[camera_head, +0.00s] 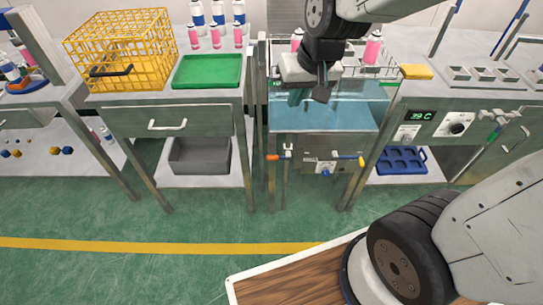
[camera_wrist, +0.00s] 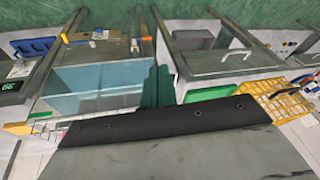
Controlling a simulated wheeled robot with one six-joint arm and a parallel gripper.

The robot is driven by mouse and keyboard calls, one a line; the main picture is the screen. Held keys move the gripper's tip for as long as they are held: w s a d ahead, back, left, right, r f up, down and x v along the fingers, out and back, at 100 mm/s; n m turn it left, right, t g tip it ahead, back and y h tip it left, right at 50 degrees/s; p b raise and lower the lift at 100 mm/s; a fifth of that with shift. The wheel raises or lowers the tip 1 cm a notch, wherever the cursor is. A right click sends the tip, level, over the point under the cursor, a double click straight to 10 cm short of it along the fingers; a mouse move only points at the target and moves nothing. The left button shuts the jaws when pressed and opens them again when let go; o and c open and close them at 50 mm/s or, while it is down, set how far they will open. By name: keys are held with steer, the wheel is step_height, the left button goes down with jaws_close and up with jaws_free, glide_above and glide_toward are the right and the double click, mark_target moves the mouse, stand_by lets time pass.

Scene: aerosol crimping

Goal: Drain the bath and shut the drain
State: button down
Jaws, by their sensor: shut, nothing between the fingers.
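The bath (camera_head: 322,117) is a clear-walled tank in a steel frame, with blue-tinted water showing in it. It also shows in the wrist view (camera_wrist: 92,92). Below its front are an orange-ended lever (camera_head: 272,157) at left and a yellow-ended lever (camera_head: 361,161) at right. Both also show at the top of the wrist view, at the bath's front. I cannot tell which one works the drain, nor whether it is open. My gripper (camera_head: 309,96) is shut and empty, above the bath and apart from the levers.
A rack with pink cans (camera_head: 373,47) stands behind the bath. A yellow wire basket (camera_head: 118,45) and green tray (camera_head: 207,71) are on the left bench. At right, a panel reads about 39 C (camera_head: 421,115). The floor in front of the bath is clear.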

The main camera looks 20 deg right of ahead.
steer(key=w+a+f+m+t, duration=0.1)
steer(key=w+a+f, duration=0.1)
steer(key=w+f, duration=0.75)
steer(key=w+f+m+t+h, duration=0.1)
steer(key=w+f+t+h, duration=0.1)
steer(key=f, duration=1)
steer(key=w+d+f+m+t+h, duration=0.1)
steer(key=w+f+t+h, duration=0.1)
steer(key=f, duration=1)
steer(key=shift+w+d, duration=0.25)
steer(key=shift+w, duration=0.15)
glide_above(272, 155)
steer(key=s+a, duration=0.1)
steer(key=s, duration=0.2)
step_height(272, 155, down, 7)
steer(key=shift+w+f, duration=0.1)
steer(key=shift+w, duration=0.05)
step_height(272, 155, down, 3)
steer(key=shift+f, duration=0.4)
